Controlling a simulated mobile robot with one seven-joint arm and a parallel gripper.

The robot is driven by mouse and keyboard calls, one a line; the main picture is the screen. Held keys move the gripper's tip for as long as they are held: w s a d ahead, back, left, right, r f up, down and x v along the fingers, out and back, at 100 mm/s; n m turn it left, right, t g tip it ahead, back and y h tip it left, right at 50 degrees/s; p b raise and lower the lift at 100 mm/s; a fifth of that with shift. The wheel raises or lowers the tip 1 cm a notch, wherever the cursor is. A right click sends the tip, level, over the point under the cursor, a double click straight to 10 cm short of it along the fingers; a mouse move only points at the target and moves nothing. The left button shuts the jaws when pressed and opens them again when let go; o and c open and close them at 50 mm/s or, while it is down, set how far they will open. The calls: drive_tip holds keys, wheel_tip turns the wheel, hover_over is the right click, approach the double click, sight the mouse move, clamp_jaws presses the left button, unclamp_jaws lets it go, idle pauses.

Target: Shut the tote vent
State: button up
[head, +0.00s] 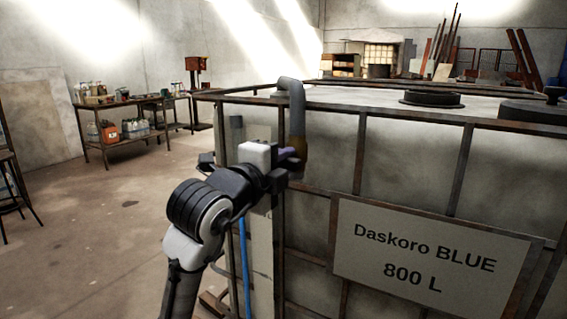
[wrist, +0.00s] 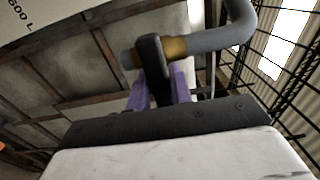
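The tote (head: 397,160) is a large pale container in a rusty metal frame, with a sign reading "Daskoro BLUE 800 L". A grey bent pipe (head: 291,100) rises at its left corner and has a brass-coloured fitting (head: 299,160). In the wrist view the same grey pipe (wrist: 222,39) runs into the brass fitting (wrist: 175,47). A black lever (wrist: 151,62) crosses the fitting. My gripper (head: 290,160) is at this fitting. Its purple fingers (wrist: 158,85) lie on both sides of the lever, with no clear gap showing. The lever's lower end is hidden between them.
The sign (head: 425,257) stands out on the tote's front, right of my arm. A blue hose or strip (head: 244,268) hangs below my gripper. A shelf table (head: 125,103) with bottles and canisters stands at the back left. The floor to the left is mostly clear.

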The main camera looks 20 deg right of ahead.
drive_tip(key=o, duration=0.4)
drive_tip(key=b+v, duration=0.1)
drive_tip(key=v, duration=1.2)
drive_tip(key=shift+s+a, duration=0.25)
drive_tip(key=shift+a, duration=0.05)
drive_tip(key=shift+r, duration=0.1)
